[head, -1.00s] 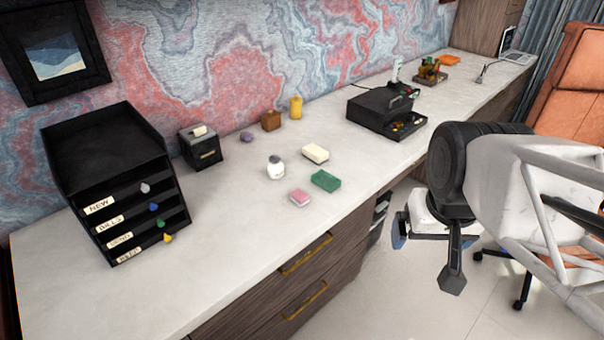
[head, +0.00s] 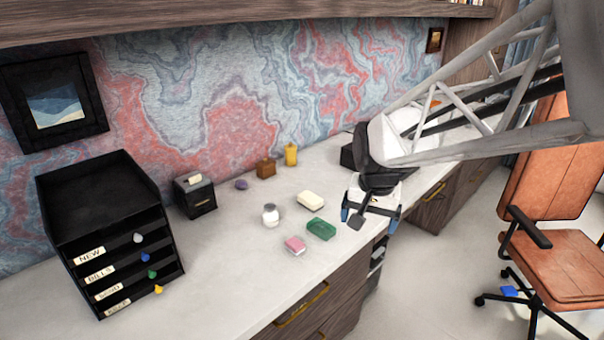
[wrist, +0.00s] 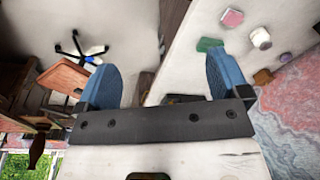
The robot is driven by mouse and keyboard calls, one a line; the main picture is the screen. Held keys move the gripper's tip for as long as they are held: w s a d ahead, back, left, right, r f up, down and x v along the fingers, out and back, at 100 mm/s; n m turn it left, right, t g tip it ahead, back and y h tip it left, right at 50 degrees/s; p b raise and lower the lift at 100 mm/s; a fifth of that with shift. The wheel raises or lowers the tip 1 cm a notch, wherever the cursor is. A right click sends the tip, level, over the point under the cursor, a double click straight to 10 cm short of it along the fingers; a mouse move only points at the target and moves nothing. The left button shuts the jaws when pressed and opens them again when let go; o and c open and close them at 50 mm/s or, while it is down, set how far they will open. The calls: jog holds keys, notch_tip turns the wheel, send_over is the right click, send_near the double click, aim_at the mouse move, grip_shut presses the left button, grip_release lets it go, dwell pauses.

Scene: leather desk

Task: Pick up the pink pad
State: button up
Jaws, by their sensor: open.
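The pink pad (head: 295,245) lies on the light desk top near its front edge, left of the green pad. It also shows in the wrist view (wrist: 232,18) near the top, past the fingers. My gripper (head: 369,221) is to the right of the pink pad, beyond the green pad and by the desk's front edge. Its two blue fingers are apart with nothing between them, as the wrist view (wrist: 168,82) also shows. Nothing hides the pink pad.
A green pad (head: 321,230) lies between the pink pad and my gripper. A cream block (head: 311,201) and a white jar (head: 270,215) stand behind. A black drawer organizer (head: 110,235) is at left. The desk top (head: 225,280) is clear left of the pink pad.

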jog(key=w+a+f+m, duration=0.1)
jog(key=w+a+f, duration=0.35)
jog(key=w, duration=0.35)
jog(key=w+a+f+m, duration=0.2)
jog(key=w+a+f, duration=0.2)
jog(key=w+f, duration=0.3)
jog(key=m+g, duration=0.2)
send_over(295, 242)
jog(key=f, duration=1.2)
jog(key=shift+d, duration=0.3)
jog(key=shift+w+a+f, duration=0.1)
jog(key=shift+a+f, duration=0.1)
jog(key=shift+f, duration=0.2)
jog(key=shift+f, duration=1.3)
jog(key=shift+s+a+f, duration=0.1)
jog(key=shift+f, duration=1.2)
jog(key=shift+s+a+f, duration=0.1)
jog(key=shift+f, duration=1.2)
